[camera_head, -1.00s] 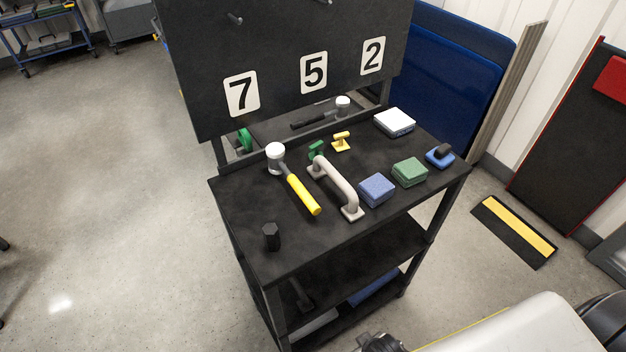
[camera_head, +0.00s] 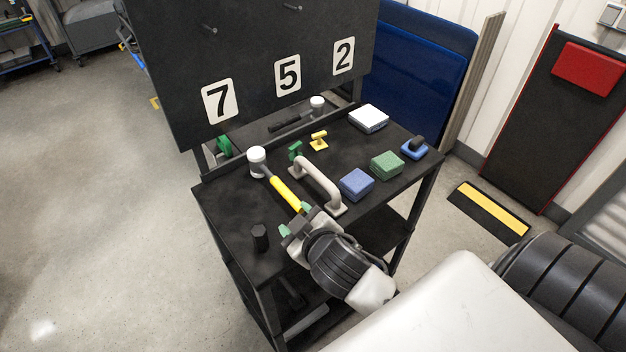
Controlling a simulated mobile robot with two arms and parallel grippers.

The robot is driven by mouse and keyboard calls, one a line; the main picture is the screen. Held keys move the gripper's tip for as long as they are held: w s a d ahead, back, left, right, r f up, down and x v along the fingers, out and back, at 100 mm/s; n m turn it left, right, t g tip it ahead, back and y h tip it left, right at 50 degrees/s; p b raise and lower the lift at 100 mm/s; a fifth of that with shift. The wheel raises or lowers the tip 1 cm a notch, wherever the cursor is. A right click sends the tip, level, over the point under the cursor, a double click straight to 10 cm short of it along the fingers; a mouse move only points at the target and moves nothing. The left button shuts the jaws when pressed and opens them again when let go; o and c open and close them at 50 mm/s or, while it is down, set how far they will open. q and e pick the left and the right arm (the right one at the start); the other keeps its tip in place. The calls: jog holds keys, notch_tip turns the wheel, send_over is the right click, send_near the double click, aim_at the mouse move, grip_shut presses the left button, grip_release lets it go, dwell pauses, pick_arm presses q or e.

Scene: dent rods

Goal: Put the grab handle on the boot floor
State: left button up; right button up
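The grab handle (camera_head: 322,184) is a light grey bar with two flat feet, lying on the black cart top (camera_head: 228,205). Its near foot is just up and right of my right gripper (camera_head: 295,219). That gripper has green fingertips set apart, looks empty, and is over the near part of the cart top, close to the end of the hammer's yellow handle. I cannot tell whether it touches the hammer. My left gripper is not in view. I do not make out a boot floor.
A white-headed hammer (camera_head: 285,194) lies left of the handle. Blue (camera_head: 356,185), green (camera_head: 386,165) and white (camera_head: 369,118) blocks sit right and behind. A black hexagonal post (camera_head: 260,237) stands at the front left. A numbered board (camera_head: 255,50) rises behind.

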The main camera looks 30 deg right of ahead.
jog(key=w+a+r+n+t+y, duration=0.3)
jog(key=r+n, duration=0.1)
jog(key=r, duration=0.2)
jog(key=w+a+r+n+t+y, duration=0.2)
jog(key=w+r+n+t+y, duration=0.1)
jog(key=r+n, duration=0.15)
jog(key=a+r+n+g+y, duration=0.3)
jog(key=a+r+n+y, duration=0.25)
jog(key=n+y, duration=0.5)
jog(key=n+g+h, duration=1.3)
jog(key=g+h, duration=0.2)
send_over(317, 172)
jog(key=f, duration=0.6)
jog(key=s+f, duration=0.1)
jog(key=f, duration=0.2)
jog(key=shift+d+f, duration=0.1)
jog(key=shift+d, duration=0.1)
jog(key=f, duration=0.3)
jog(key=f+p, duration=0.1)
jog(key=shift+w+d+f, duration=0.2)
jog(key=shift+w, duration=0.1)
jog(key=shift+f, duration=0.55)
jog(key=f, duration=0.1)
jog(key=f+p, duration=0.1)
jog(key=f, duration=0.1)
jog(key=w+f+p, duration=0.1)
jog(key=shift+a+f, duration=0.2)
jog(key=shift+a, duration=0.2)
jog(key=shift+f, duration=0.35)
